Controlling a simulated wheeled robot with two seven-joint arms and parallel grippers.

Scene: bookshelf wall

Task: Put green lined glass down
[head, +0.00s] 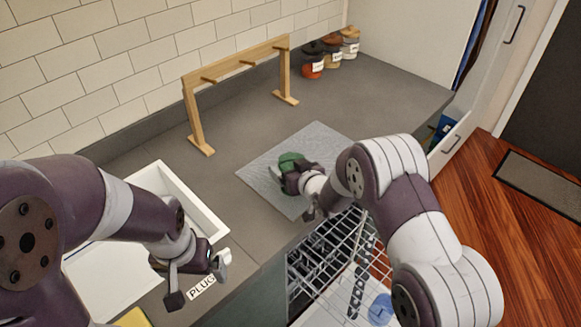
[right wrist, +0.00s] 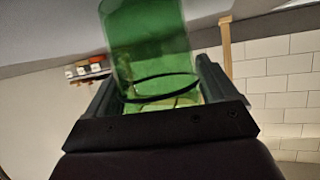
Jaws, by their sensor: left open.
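The green lined glass (head: 291,161) is at the grey mat (head: 262,172) on the counter, partly hidden by my right gripper (head: 296,183). In the right wrist view the glass (right wrist: 150,45) is see-through green with a dark line around it and stands between the two fingers. My right gripper is shut on it; whether its base touches the mat cannot be told. My left gripper (head: 198,284) is open and empty above the counter's front edge, beside the white sink.
The white sink (head: 205,208) is at the left, with a PLUG label (head: 202,288) near it. A wooden rack (head: 196,115) and several lidded jars (head: 312,62) stand at the back. An open dishwasher rack (head: 325,262) lies below the counter edge.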

